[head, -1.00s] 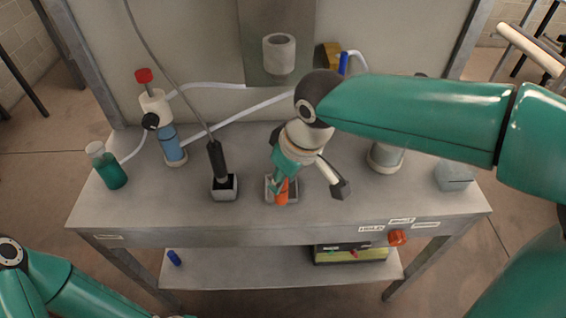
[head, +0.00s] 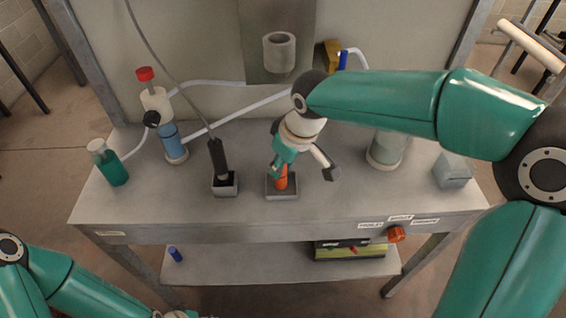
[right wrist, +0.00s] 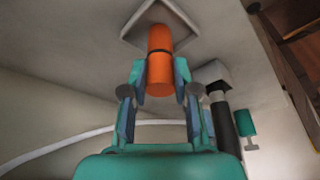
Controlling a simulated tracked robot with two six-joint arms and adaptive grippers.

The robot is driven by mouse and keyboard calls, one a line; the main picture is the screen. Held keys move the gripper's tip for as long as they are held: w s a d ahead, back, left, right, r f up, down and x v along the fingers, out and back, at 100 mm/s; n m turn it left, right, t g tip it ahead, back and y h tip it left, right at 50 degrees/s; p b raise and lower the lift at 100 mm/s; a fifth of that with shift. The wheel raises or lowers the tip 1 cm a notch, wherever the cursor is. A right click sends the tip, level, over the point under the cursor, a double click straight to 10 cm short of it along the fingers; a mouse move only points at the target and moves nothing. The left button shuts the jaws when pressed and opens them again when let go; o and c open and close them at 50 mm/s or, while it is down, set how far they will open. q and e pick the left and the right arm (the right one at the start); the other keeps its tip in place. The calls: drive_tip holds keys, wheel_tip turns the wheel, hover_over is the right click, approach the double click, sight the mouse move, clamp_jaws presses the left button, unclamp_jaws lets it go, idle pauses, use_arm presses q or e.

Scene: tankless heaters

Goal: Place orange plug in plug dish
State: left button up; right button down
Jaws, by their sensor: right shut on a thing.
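The orange plug (head: 281,178) is upright in the jaws of my right gripper (head: 282,167). Its lower end is at the small square grey plug dish (head: 282,194) on the middle of the bench. In the right wrist view the plug (right wrist: 160,65) has a dark band, and my right gripper's fingers (right wrist: 160,80) sit on either side of it. Its far end overlaps the inside of the dish (right wrist: 128,32); I cannot tell whether it touches the bottom.
A second dish (head: 225,190) to the left holds a black probe (head: 217,158) on a cable. A blue column (head: 170,140), a green bottle (head: 107,163), a clear vessel (head: 386,148) and a grey block (head: 452,171) stand around. Bare bench lies in front.

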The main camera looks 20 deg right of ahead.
drive_tip(key=shift+f, duration=0.2)
drive_tip(key=c, duration=0.9)
unclamp_jaws()
drive_tip(key=shift+r, duration=0.15)
drive_tip(key=shift+r, duration=0.2)
drive_tip(key=p+v, duration=0.1)
drive_tip(key=v, duration=1)
drive_tip(key=shift+s+r, duration=0.2)
drive_tip(key=shift+r, duration=0.15)
